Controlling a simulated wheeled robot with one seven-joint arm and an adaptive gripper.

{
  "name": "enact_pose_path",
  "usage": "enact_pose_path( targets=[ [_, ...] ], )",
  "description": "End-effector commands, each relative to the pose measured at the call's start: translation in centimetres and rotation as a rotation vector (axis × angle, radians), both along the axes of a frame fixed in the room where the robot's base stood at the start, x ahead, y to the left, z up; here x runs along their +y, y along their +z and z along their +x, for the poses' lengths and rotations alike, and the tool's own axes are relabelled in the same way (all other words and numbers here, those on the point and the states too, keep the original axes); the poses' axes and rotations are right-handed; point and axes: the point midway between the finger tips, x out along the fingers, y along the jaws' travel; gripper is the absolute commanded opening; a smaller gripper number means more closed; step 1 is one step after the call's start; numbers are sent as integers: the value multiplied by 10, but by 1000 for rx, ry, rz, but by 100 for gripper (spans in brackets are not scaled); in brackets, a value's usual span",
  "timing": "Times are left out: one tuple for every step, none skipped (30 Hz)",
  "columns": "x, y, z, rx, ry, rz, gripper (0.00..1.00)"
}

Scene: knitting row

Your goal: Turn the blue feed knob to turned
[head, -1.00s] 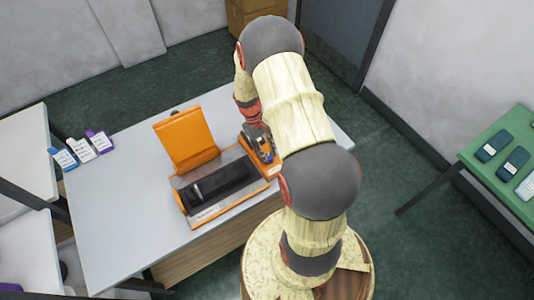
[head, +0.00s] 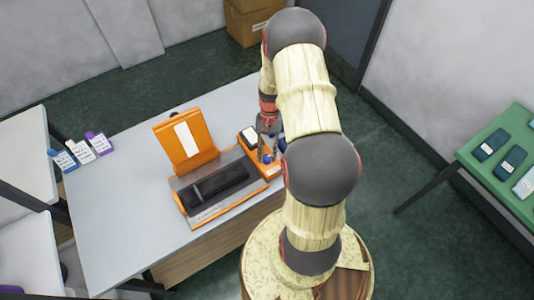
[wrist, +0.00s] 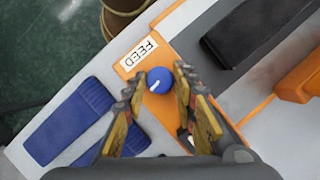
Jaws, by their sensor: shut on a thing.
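The round blue feed knob (wrist: 160,81) sits on the orange panel (wrist: 152,104) beside a white label reading FEED (wrist: 138,54). Its white pointer mark points toward the lower left in the wrist view. My gripper (wrist: 158,83) has one finger on each side of the knob and is shut on it. In the head view my gripper (head: 267,152) points down at the orange panel on the right side of the orange machine (head: 225,209); the knob there is small and partly hidden by the fingers.
The machine has a raised orange lid (head: 170,151) and a dark bed (head: 218,182). Blue flat pieces (wrist: 62,131) lie beside the panel in the wrist view. Labelled packs (head: 82,151) stand at the table's left. A green table (head: 505,180) stands far right.

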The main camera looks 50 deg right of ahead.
Motion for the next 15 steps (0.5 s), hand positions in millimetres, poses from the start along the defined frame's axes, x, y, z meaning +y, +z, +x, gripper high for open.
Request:
enact_pose_path(
  targets=[
    [-1, 0, 0, 0, -27, -1, 2],
    [-1, 0, 0, -1, -41, -1, 2],
    [-1, 0, 0, -1, -59, 0, 2],
    [-1, 0, 0, -1, -69, -1, 2],
    [-1, 0, 0, -1, -80, -1, 2],
    [-1, 0, 0, 0, -93, -1, 2],
    [-1, 0, 0, -1, -101, -1, 2],
    [-1, 0, 0, -1, -108, 0, 2],
    [-1, 0, 0, -1, -116, 0, 2],
    [-1, 0, 0, -1, -121, 0, 2],
    [-1, 0, 0, -1, -125, -1, 2],
    [-1, 0, 0, -1, -129, 0, 2],
    [0, 0, 0, -1, -131, 0, 2],
    [0, 0, 0, -1, -134, 0, 2],
    [0, 0, 0, -1, -135, -1, 2]
  ],
)
